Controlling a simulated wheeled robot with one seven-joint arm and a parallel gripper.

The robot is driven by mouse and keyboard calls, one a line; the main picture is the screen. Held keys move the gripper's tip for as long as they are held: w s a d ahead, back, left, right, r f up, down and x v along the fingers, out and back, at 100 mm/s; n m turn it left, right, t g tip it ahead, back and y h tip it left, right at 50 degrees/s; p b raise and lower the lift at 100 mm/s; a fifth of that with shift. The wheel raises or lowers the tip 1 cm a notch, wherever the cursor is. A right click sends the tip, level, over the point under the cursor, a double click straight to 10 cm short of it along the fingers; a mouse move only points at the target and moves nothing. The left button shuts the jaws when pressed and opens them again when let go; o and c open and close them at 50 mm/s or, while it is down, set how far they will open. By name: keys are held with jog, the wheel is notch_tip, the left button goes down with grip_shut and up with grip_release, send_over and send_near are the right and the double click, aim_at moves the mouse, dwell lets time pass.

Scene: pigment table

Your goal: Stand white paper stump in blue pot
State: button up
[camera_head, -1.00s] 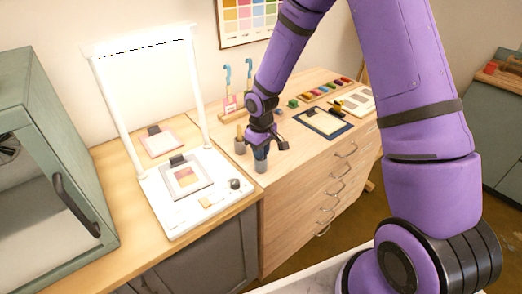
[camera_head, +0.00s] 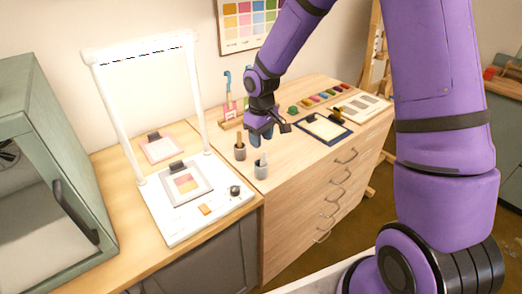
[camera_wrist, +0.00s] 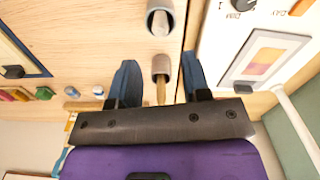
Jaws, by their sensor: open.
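A white paper stump (camera_head: 263,159) stands in the front pot (camera_head: 261,173), which looks grey with at most a faint blue tint. In the wrist view the white stump (camera_wrist: 160,24) also shows inside that pot (camera_wrist: 151,8), seen from above. My gripper (camera_head: 268,138) is open and empty, above and behind this pot. Its two blue fingers are spread apart in the wrist view (camera_wrist: 159,70). A second, brownish-grey pot (camera_head: 240,153) holding a brown stick (camera_head: 239,139) stands just behind and left; in the wrist view it appears between the fingers.
A white light stand (camera_head: 188,229) with framed cards is at left. A dark-edged board (camera_head: 345,134), a small green object (camera_head: 293,111) and a row of pigments (camera_head: 325,93) lie right of my gripper. The drawer cabinet's (camera_head: 295,172) front edge is near the pots.

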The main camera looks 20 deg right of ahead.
jog(key=s+d+r+m+t+h, duration=0.1)
jog(key=s+d+r, duration=0.1)
jog(key=s+r, duration=0.65)
jog(key=s+d+r+m+t, duration=0.2)
jog(key=s+r, duration=0.2)
jog(key=r, duration=0.9)
jog(key=s+d+r+m+t, duration=0.1)
jog(key=s+r, duration=0.1)
jog(key=s, duration=0.6)
jog(key=s+d+r+m+t+y, duration=0.1)
jog(key=s+r, duration=0.2)
jog(key=s, duration=0.5)
jog(key=shift+s+d+r+m, duration=0.3)
jog(key=shift+s+d, duration=0.05)
jog(key=shift+d, duration=0.05)
